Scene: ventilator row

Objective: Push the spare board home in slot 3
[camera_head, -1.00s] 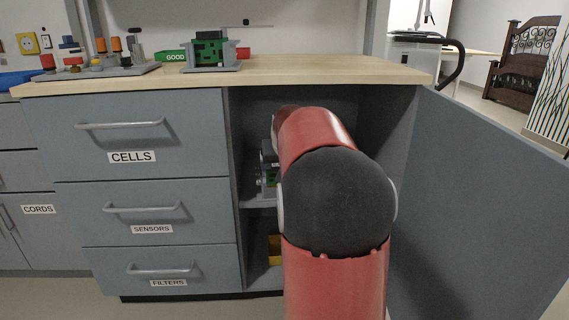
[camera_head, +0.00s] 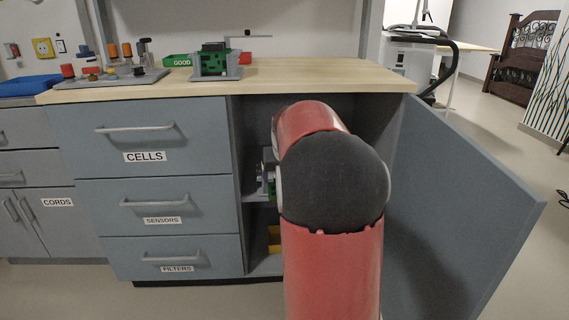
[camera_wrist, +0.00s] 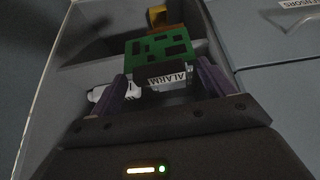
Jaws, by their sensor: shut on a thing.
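In the wrist view a green board (camera_wrist: 160,48) with dark chips and a dark edge labelled ALARM sits between the two purple fingers of my gripper (camera_wrist: 163,82), which is shut on it. The board is inside or at the mouth of the open cabinet (camera_head: 345,108). In the head view my red and black arm hides my gripper and most of the board. A bit of green and grey shows left of the arm. Another green board (camera_head: 213,66) stands in a grey fixture on the worktop. I cannot make out slot 3 or its number.
The cabinet door (camera_head: 450,200) stands open to the right. Drawers marked CELLS (camera_head: 150,145), SENSORS and FILTERS are shut. A yellow thing (camera_head: 274,238) lies on the lower shelf. The worktop (camera_head: 330,80) holds a green GOOD bin (camera_head: 181,60) and a peg stand; its right part is clear.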

